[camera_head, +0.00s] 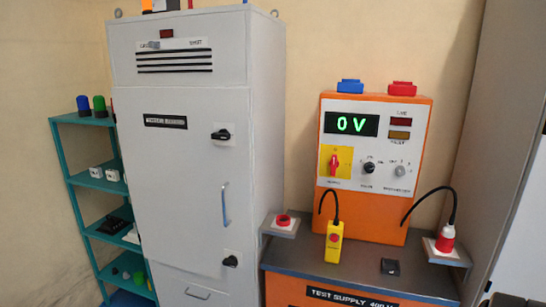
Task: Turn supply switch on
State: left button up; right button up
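The orange test supply unit (386,203) stands on an orange bench with a grey top, right of centre. Its display (351,124) reads 0 V in green. The red supply switch (334,164) sits on a yellow plate at the lower left of the panel, with its handle roughly upright. A black knob (369,168) and a grey key-type switch (400,171) are to its right. The two lamps at the upper right of the panel look dark. Neither of my grippers shows in the head view.
A tall grey cabinet (182,205) stands left of the bench (340,271). A teal shelf (95,184) is at the far left.

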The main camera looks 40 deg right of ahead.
aim_at(333, 163)
jog(key=z, duration=0.55)
jog(key=i, duration=1.6)
jog(key=z, duration=1.05)
